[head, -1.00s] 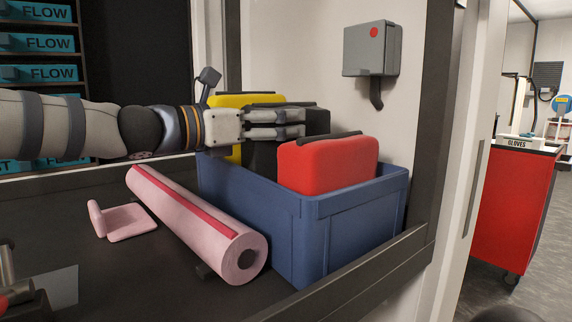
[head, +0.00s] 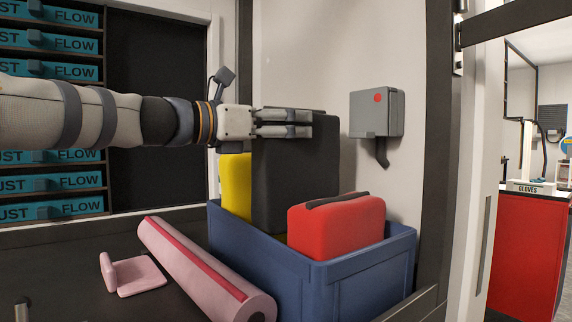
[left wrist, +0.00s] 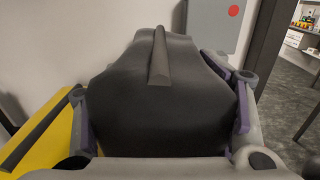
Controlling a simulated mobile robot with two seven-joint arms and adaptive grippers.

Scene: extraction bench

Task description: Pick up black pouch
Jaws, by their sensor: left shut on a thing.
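The black pouch (head: 296,175) stands upright in the head view, its top raised above the blue bin and its lower end still behind the red pouch and the bin's rim. My left gripper (head: 285,123) is shut on it near its top. In the left wrist view the black pouch (left wrist: 160,105) fills the space between the two fingers, with a dark ridge along its top. My right gripper is not in view.
The blue bin (head: 318,282) also holds a red pouch (head: 335,228) in front and a yellow pouch (head: 236,187) behind. A pink roll (head: 200,268) and a pink angled piece (head: 132,275) lie on the dark bench to the left. A grey wall box (head: 376,113) hangs to the right.

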